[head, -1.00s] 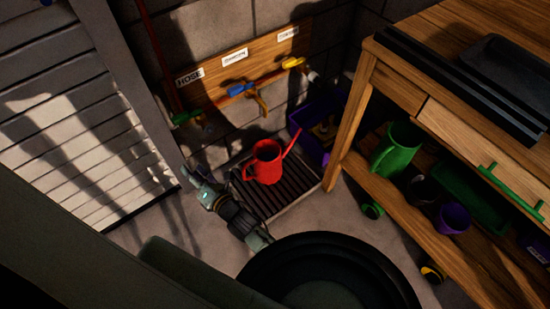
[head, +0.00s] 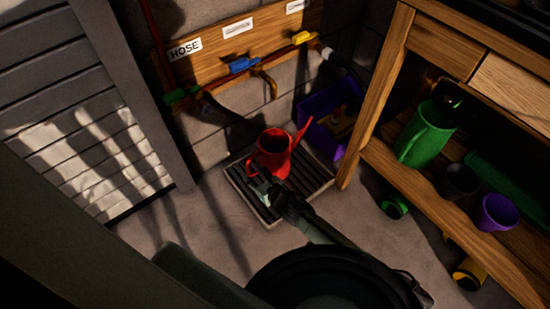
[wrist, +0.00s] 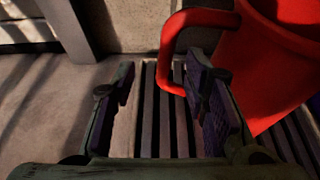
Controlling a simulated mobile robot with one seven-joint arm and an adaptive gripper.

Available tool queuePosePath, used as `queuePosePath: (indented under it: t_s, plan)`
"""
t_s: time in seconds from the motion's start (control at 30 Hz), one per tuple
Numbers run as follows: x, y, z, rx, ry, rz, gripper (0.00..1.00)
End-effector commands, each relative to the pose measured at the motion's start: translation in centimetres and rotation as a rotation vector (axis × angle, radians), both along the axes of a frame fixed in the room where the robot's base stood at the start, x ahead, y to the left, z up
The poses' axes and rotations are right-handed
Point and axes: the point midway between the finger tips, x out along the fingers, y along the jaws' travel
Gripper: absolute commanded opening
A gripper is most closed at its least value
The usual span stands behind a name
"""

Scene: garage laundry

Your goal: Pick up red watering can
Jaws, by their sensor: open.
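The red watering can (head: 273,152) stands upright on a dark slatted tray (head: 316,183), its spout pointing up to the right. Its handle is on the left side. My gripper (head: 257,186) is in front of the can, near the handle. In the wrist view my gripper (wrist: 160,100) is open, with nothing between its two fingers. The can's red handle (wrist: 170,48) is just beyond the fingers, close to the right fingertip. The can's body (wrist: 265,70) is to the right of the right finger. I cannot tell whether the finger touches the handle.
A wooden workbench (head: 390,75) stands at the right, with a green watering can (head: 427,133) and purple pot (head: 497,212) on its lower shelf. A purple crate (head: 318,110) is behind the tray. Wall taps (head: 243,66) hang above. Floor left of the tray is clear.

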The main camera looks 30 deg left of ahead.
Motion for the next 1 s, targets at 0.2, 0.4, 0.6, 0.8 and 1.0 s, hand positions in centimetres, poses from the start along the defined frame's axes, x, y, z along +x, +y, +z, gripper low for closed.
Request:
queuePosePath:
  t_s: [0.2,0.4,0.6,0.8,1.0]
  plan:
    - [0.7,1.4,-0.9,0.000,0.003,0.001,0.41]
    - [2.1,3.6,-2.0,0.001,0.003,0.001,0.41]
    - [2.5,4.6,-2.3,0.001,0.001,-0.002,0.41]
    - [2.6,4.6,-2.3,0.000,0.001,-0.003,0.40]
    - [2.6,4.6,-2.3,0.001,0.001,-0.002,0.27]
